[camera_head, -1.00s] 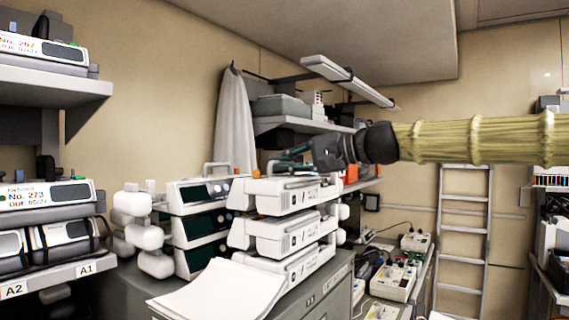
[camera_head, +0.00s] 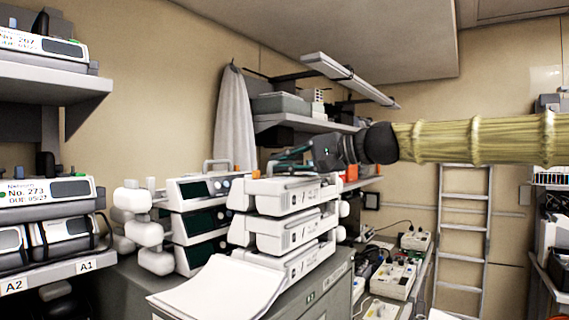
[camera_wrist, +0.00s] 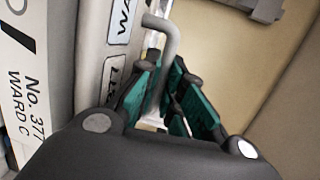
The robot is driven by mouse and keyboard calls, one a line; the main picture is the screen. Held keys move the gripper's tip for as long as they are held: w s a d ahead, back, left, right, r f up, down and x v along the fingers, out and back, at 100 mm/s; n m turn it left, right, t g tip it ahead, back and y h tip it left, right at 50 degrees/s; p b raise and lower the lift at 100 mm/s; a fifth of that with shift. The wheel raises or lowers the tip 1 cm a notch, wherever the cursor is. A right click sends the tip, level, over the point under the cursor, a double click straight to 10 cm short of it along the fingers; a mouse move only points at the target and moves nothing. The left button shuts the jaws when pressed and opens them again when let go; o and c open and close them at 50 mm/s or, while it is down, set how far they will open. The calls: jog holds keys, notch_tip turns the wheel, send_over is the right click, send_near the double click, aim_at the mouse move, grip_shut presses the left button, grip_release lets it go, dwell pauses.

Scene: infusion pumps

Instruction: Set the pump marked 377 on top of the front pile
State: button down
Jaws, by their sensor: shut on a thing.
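The pump marked 377 (camera_wrist: 35,90) fills the left of the wrist view, its label reading "No. 377 WARD C". My gripper (camera_wrist: 155,95) is shut on its grey carrying handle (camera_wrist: 168,38). In the head view my gripper (camera_head: 290,158) reaches in from the right over the front pile (camera_head: 285,235). The white pump at its handle (camera_head: 290,194) is level at the top of that pile, with no clear gap beneath. Its number is not legible there. Whether the pile bears its full weight, I cannot tell.
A second pile (camera_head: 200,225) with dark screens stands close behind to the left. Papers (camera_head: 215,290) lie on the cabinet in front. Shelves with pumps, one marked 273 (camera_head: 50,193), are at the left. A wall shelf (camera_head: 290,122) hangs behind my gripper.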

jog(key=shift+r, duration=0.1)
jog(key=c, duration=1.5)
grip_release()
jog(key=shift+s+f, duration=0.1)
jog(key=shift+f, duration=0.15)
jog(key=shift+v, duration=6.1)
jog(key=shift+r, duration=0.15)
